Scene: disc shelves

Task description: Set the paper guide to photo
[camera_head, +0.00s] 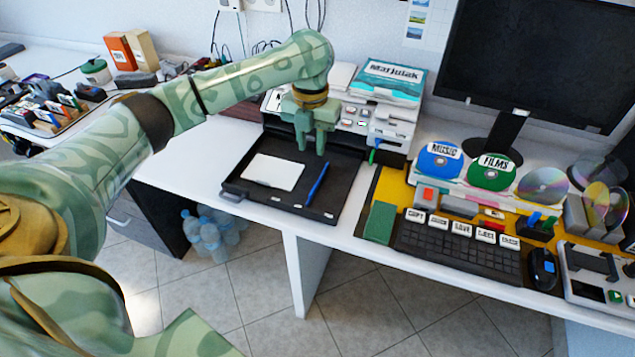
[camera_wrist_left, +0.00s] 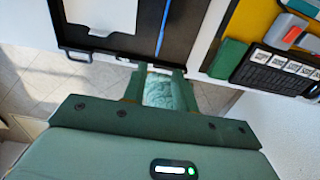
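The printer (camera_head: 345,115) stands on the white desk with its black tray (camera_head: 235,183) pulled out at the front. A white sheet (camera_head: 273,172) lies on the tray's left part. A long blue bar (camera_head: 318,184), which looks like the paper guide, lies to the right of the sheet and apart from it. It also shows in the left wrist view (camera_wrist_left: 165,22). Small pale marks on the tray's front edge are too small to read. My left gripper (camera_head: 311,150) points down over the back of the tray, its fingers apart and empty. My right gripper is not in view.
A black keyboard (camera_head: 458,250) with labelled keys, a green block (camera_head: 380,222) and a yellow mat (camera_head: 393,188) lie to the right of the tray. Discs stand behind the keyboard under a dark monitor (camera_head: 541,60). The desk left of the tray is bare.

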